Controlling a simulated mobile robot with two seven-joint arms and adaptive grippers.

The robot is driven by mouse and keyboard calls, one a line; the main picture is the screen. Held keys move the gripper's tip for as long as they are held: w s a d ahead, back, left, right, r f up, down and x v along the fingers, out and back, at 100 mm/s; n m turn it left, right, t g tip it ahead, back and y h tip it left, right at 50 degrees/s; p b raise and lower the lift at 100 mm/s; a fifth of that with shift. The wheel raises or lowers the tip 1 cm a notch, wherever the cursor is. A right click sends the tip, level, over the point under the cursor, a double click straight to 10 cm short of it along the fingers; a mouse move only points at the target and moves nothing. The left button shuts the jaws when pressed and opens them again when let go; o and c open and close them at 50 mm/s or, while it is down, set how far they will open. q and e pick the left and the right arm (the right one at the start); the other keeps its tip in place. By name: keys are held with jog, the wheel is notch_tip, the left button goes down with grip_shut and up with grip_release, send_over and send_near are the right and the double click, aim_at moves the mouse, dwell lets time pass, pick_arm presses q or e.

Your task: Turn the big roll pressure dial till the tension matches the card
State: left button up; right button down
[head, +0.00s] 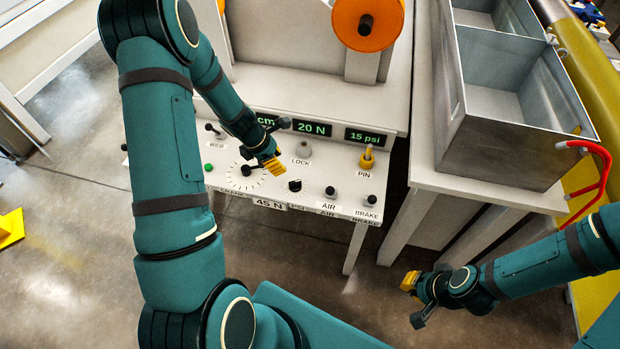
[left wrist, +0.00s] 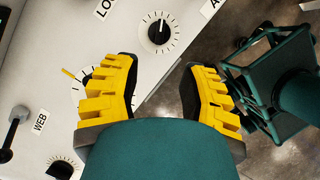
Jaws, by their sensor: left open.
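The big dial (head: 236,183) has a ring of tick marks on the pale panel. In the left wrist view its ticks and a yellow mark (left wrist: 68,73) show beside one finger; its middle is hidden. My left gripper (head: 268,165) is over the dial. In the wrist view its yellow fingers (left wrist: 155,100) are spread with nothing seen between them; whether they touch the dial is unclear. The tension display (head: 312,128) reads 20 N. The card (head: 269,204) at the panel's front edge reads 45 N. My right gripper (head: 412,284) hangs away from the panel, its jaw gap unclear.
A small black knob (head: 295,185) is right of the dial and also in the wrist view (left wrist: 158,32). A lock knob (head: 303,149), a yellow pin (head: 367,158) and AIR and BRAKE controls are nearby. A metal tank (head: 500,130) stands right.

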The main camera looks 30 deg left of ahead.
aim_at(295, 182)
pick_arm(q)
jog(key=b+x, duration=0.3)
jog(key=x, duration=1)
jog(key=shift+s+a+f, duration=0.1)
jog(key=shift+f, duration=0.15)
grip_shut()
